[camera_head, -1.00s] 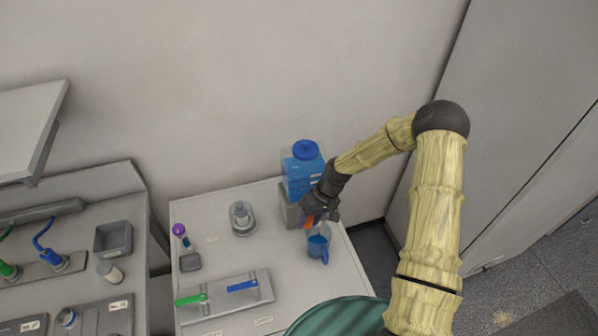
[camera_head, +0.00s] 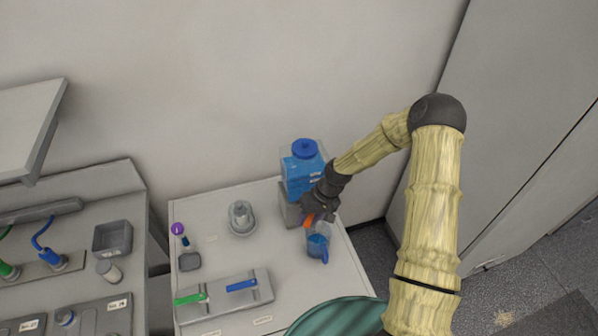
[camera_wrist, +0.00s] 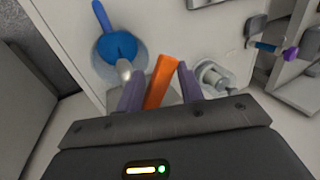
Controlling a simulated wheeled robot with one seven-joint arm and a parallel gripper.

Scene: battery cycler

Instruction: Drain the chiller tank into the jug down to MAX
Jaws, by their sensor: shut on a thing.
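The chiller tank (camera_head: 301,178) is a translucent blue box with a blue cap, standing on a grey block at the back right of the white table. The clear jug (camera_head: 317,245) stands just in front of it, holding blue liquid; its blue handle (camera_wrist: 101,17) shows in the wrist view. My gripper (camera_head: 309,215) is at the tank's front, shut on an orange lever (camera_wrist: 159,82), which lies between the fingers. A metal spout (camera_wrist: 124,69) reaches over the jug's rim beside the lever. The MAX mark and exact liquid levels cannot be read.
A glass vessel on a round base (camera_head: 242,218) stands left of the tank. A plate with green and blue handles (camera_head: 230,288) lies at the table's front. A purple-topped tool in a holder (camera_head: 189,261) stands at the left edge.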

